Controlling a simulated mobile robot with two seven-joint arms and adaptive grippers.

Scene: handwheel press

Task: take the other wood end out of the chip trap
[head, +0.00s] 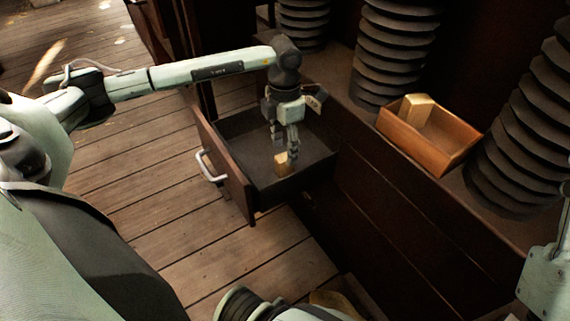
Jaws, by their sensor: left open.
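The chip trap appears to be the open dark drawer (246,187) with a pale handle, pulled out from the dark press base. A small tan wood end (283,164) lies inside it on the drawer floor. My left gripper (284,146) points down into the drawer, open, with its fingertips just above or beside this wood end. Whether they touch it I cannot tell. Another wood end (417,110) leans in an orange-brown wooden box (455,159) on the ledge at the right. My right gripper is not in view.
Tall dark ribbed columns (397,45) rise from the ledge behind and beside the wooden box. The drawer's front panel (222,160) and side walls stand around my left gripper. Plank flooring (150,185) lies open left of the drawer.

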